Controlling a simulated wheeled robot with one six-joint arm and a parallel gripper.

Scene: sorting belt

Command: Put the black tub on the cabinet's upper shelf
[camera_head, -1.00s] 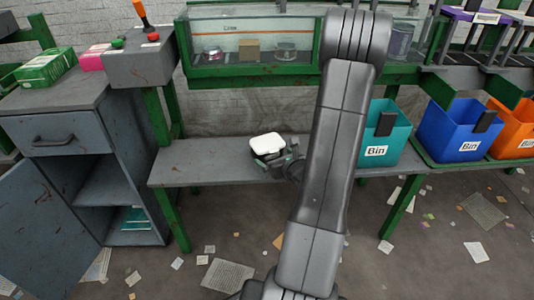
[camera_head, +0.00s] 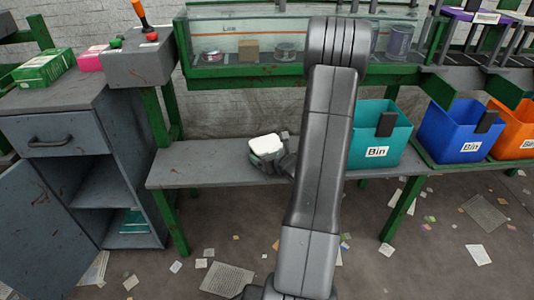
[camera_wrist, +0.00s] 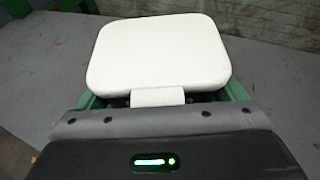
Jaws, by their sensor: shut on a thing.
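The black tub (camera_head: 266,147) shows its white lid and a little dark side, over the low grey bench in the head view. Its white lid (camera_wrist: 160,50) fills the upper middle of the wrist view; the lid hides most of its body. My gripper (camera_head: 270,160) is shut on the tub, with green finger parts at both sides of it in the wrist view. I cannot tell whether the tub touches the bench. The grey cabinet (camera_head: 60,141) stands at the left with its door (camera_head: 45,215) open. Its upper shelf (camera_head: 100,188) looks empty.
Teal items (camera_head: 134,222) lie in the cabinet's lower compartment. A green leg (camera_head: 171,220) of the bench (camera_head: 205,172) stands near the cabinet's right side. A teal bin (camera_head: 372,165) and a blue bin (camera_head: 450,140) are at the right. Papers litter the floor.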

